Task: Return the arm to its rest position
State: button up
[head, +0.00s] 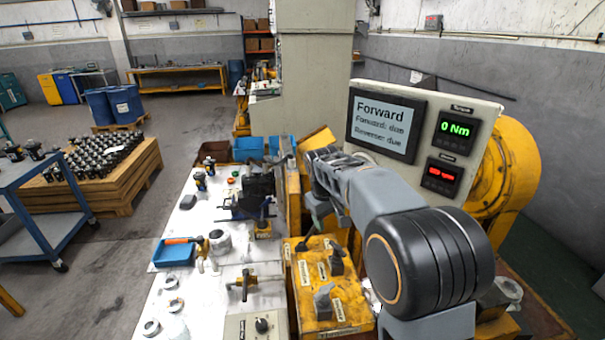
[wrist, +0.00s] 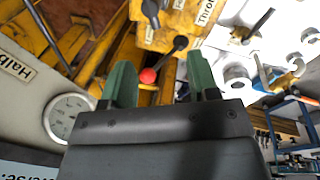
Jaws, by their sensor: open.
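My arm (head: 375,190) reaches from the lower right of the head view toward the middle, over the yellow bench and in front of the display panel. Its far end is around the picture's middle, and the fingers are hard to make out there. In the wrist view my gripper (wrist: 157,62) has two green fingers spread apart with nothing held between them. A lever with a red knob (wrist: 148,76) shows beyond the gap between the fingers. I cannot tell its distance from them.
The display panel (head: 352,95) reads "Forward" and 0 Nm. A yellow lever box (head: 305,322) stands below my arm. A white table (head: 190,255) with tools and parts is to the left. A round gauge (wrist: 68,117) shows in the wrist view. Open floor lies further left.

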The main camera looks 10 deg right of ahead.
jog(key=s+m+t+y, duration=0.1)
jog(key=s+m+t, duration=0.2)
jog(key=s, duration=1.9)
jog(key=shift+s+d+f+m+y, duration=0.15)
jog(key=shift+d+f+m+y, duration=0.1)
jog(key=shift+d+m+y, duration=0.3)
